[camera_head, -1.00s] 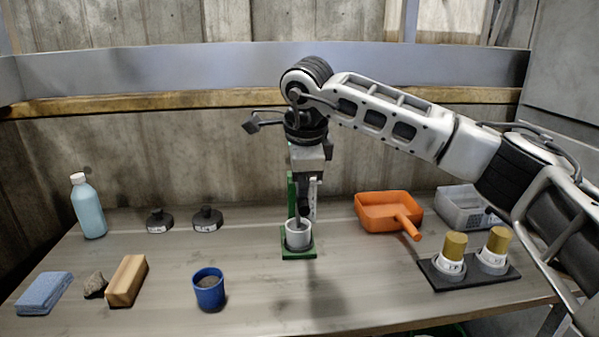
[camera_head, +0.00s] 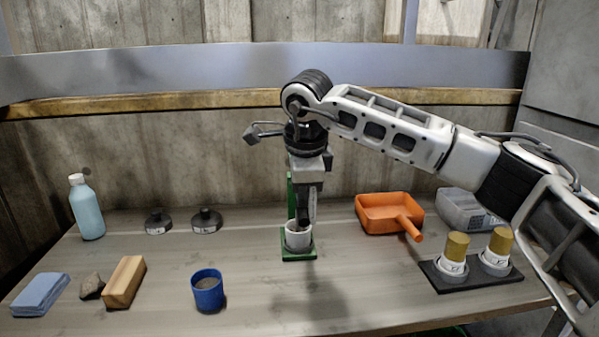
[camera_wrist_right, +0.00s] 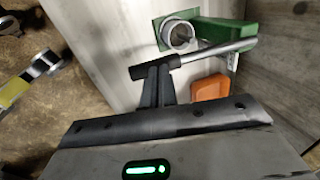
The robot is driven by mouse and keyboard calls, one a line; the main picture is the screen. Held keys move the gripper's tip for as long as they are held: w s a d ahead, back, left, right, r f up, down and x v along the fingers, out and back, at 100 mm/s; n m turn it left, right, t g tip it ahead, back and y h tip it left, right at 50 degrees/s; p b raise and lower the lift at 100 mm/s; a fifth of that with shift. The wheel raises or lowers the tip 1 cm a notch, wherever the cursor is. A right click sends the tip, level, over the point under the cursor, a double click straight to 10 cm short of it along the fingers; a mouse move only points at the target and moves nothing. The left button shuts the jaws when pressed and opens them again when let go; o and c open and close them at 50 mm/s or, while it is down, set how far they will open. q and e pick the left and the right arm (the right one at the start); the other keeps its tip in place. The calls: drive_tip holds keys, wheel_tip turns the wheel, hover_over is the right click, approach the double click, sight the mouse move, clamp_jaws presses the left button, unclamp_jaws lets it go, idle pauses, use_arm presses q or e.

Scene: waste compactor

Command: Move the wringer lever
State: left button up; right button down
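The green wringer (camera_head: 290,190) stands at the middle of the table with a whitish cup (camera_head: 298,238) on its base. In the right wrist view the wringer (camera_wrist_right: 220,33) is at the top, and its grey lever (camera_wrist_right: 215,52) slants across beside the cup (camera_wrist_right: 178,36), with a dark grip at its left end. My right gripper (camera_head: 304,222) points down just above the cup. In the wrist view its two fingers (camera_wrist_right: 155,68) are close together with their tips at the dark grip, seemingly touching it. The lever is mostly hidden in the head view. My left gripper is not in view.
An orange scoop (camera_head: 375,210), a grey bin (camera_head: 458,211) and two gold-topped jars on a dark tray (camera_head: 437,275) are to the right. A blue cup (camera_head: 208,291), wooden block (camera_head: 124,283), blue cloth (camera_head: 40,296) and bottle (camera_head: 87,212) are left. The front middle is clear.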

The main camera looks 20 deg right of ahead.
drive_tip(key=shift+f, duration=0.25)
drive_tip(key=shift+r, duration=0.15)
drive_tip(key=shift+s+p+v, duration=0.25)
drive_tip(key=shift+p+v, duration=0.2)
drive_tip(key=shift+v, duration=0.7)
drive_tip(key=p+v, duration=0.3)
drive_tip(key=v, duration=0.2)
drive_tip(key=shift+s+a+r, duration=0.1)
drive_tip(key=shift+s+r, duration=0.05)
drive_tip(key=shift+r, duration=0.2)
